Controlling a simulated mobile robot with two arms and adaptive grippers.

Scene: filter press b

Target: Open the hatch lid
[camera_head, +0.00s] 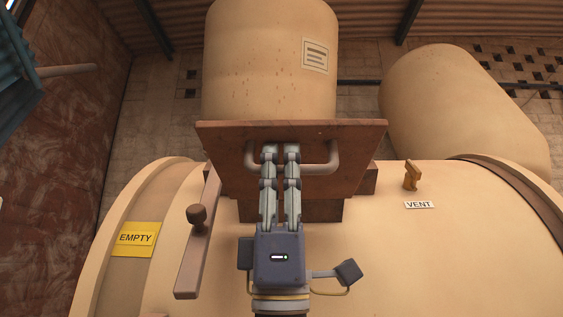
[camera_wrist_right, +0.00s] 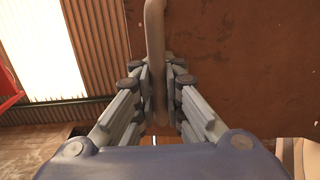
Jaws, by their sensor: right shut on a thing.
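The hatch lid (camera_head: 350,150) is a rusty brown square plate with a pale curved handle (camera_head: 322,168) on its face. It stands tilted above a dark brown hatch frame (camera_head: 322,209) on the big cream tank. Its upper edge looks wider than its lower part, and I cannot tell the exact angle. My right gripper (camera_head: 281,152) is shut on the handle near its middle. In the right wrist view, the handle (camera_wrist_right: 155,45) runs between the two fingers (camera_wrist_right: 160,85), with the lid (camera_wrist_right: 240,60) behind it. My left gripper is not in view.
A brown bar with a round knob (camera_head: 197,215) lies on the tank (camera_head: 420,260) left of the hatch. A cream cylinder (camera_head: 255,60) rises behind the lid. Another lies at the back right (camera_head: 460,100).

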